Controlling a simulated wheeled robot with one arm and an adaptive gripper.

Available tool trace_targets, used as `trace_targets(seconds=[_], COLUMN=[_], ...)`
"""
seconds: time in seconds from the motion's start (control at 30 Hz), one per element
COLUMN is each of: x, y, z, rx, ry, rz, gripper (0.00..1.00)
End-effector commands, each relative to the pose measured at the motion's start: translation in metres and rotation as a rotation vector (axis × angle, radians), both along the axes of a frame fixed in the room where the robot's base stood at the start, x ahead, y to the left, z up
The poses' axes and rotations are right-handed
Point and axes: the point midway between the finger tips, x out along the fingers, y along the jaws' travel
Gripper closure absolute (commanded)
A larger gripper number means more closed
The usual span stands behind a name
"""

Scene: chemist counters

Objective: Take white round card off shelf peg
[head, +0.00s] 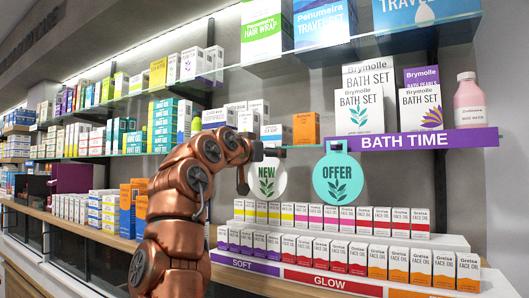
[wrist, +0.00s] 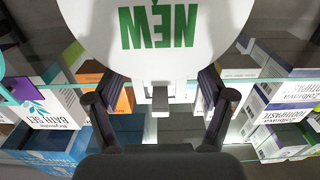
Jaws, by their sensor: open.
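The white round card (head: 267,184) with green "NEW" lettering and a leaf print hangs below the middle glass shelf. It fills the top middle of the wrist view (wrist: 160,45), its lettering upside down. My gripper (wrist: 160,99) is open and empty there. Its fingers stand wide apart to the left and right, with the card's narrow light tab and a small grey block, seemingly the peg (wrist: 160,98), between them. No contact shows. In the head view my gripper (head: 258,167) is at the card's upper left, partly covering it.
A teal round "OFFER" card (head: 338,179) hangs just right. Rows of small face oil boxes (head: 330,218) stand below on a stepped stand. Boxes (head: 305,128) line the glass shelf above. A pink bottle (head: 468,100) stands at the shelf's right end.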

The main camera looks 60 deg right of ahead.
Motion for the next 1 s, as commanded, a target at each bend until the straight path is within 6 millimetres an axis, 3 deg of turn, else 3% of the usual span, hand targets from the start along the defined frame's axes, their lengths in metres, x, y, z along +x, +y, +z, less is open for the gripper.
trace_targets(seconds=[0.1, 0.7, 1.0], x=[0.0000, -0.0003, -0.0002], y=[0.0002, -0.0002, -0.0006], z=[-0.0002, -0.0011, 0.0018], rx=[0.000, 0.002, 0.003], ry=[0.000, 0.000, 0.001], rz=[0.000, -0.001, -0.001], gripper=[0.19, 0.81, 0.83])
